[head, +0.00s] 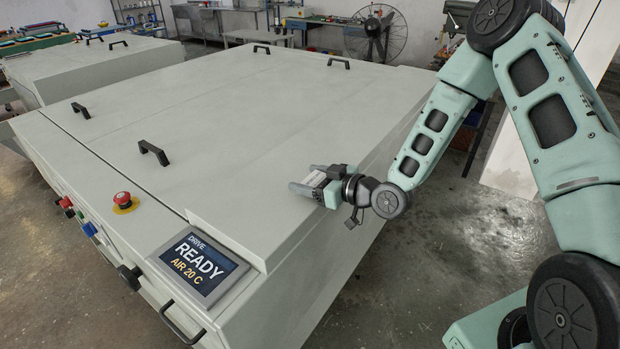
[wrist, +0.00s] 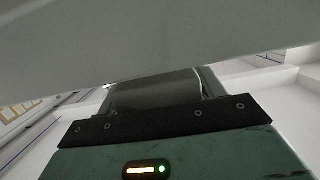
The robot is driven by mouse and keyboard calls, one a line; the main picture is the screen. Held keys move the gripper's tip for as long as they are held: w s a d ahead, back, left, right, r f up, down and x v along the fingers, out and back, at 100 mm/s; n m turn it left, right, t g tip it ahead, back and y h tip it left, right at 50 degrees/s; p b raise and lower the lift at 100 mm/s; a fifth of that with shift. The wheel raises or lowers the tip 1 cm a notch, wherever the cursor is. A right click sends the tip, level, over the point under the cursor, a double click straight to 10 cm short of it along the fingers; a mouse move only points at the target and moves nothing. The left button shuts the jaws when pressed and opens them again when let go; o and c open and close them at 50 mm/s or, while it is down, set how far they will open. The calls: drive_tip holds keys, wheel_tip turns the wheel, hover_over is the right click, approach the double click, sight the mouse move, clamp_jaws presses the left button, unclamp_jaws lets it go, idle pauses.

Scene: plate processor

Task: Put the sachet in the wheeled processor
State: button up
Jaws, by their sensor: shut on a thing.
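My gripper (head: 310,184) is low over the right side of the large grey plate processor (head: 230,110) in the head view. It is shut on a small pale sachet (head: 316,178), mostly hidden between the fingers. I cannot tell whether the sachet touches the processor's top. The processor's lid panels with black handles lie flat, and its display (head: 198,264) reads "DRIVE READY AIR 20 C". No wheels show on it. In the wrist view a broad grey surface fills the top, and a dark grey rounded part (wrist: 155,90) shows beyond my gripper's body; I cannot tell what that part is.
A second grey machine (head: 85,65) stands at the back left. A red stop button (head: 123,199) and a black handle (head: 153,152) stick up from the processor. A fan (head: 376,33) and benches stand at the back.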

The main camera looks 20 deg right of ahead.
drive_tip(key=shift+f, duration=0.4)
drive_tip(key=shift+f, duration=0.2)
drive_tip(key=o, duration=1)
drive_tip(key=shift+r, duration=0.15)
